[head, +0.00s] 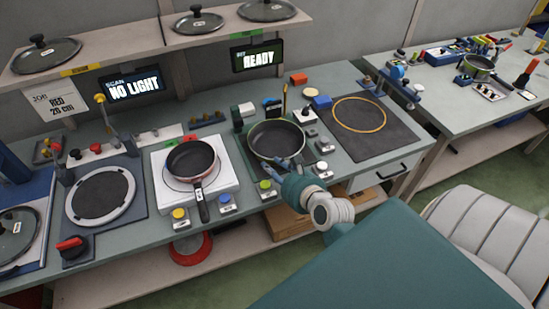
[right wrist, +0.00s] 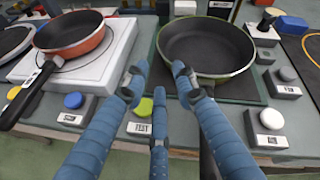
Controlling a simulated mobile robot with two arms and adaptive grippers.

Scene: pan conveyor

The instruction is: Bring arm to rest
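My right gripper (head: 281,167) reaches in over the front of the dark green-rimmed pan (head: 277,140) in the head view. In the right wrist view its fingers (right wrist: 159,78) are spread apart with nothing between them, just in front of that pan (right wrist: 207,47). The pan sits on a dark square pad (right wrist: 245,91); part of its handle seems hidden behind a finger. My left gripper is not in view.
A red-sided pan (head: 191,160) rests on a white square plate (head: 165,199), its handle toward the front. Small button boxes (head: 226,203) line the front edge. A bare dark mat with an orange ring (head: 358,115) lies to the right. Lids (head: 199,21) stand on the shelf above.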

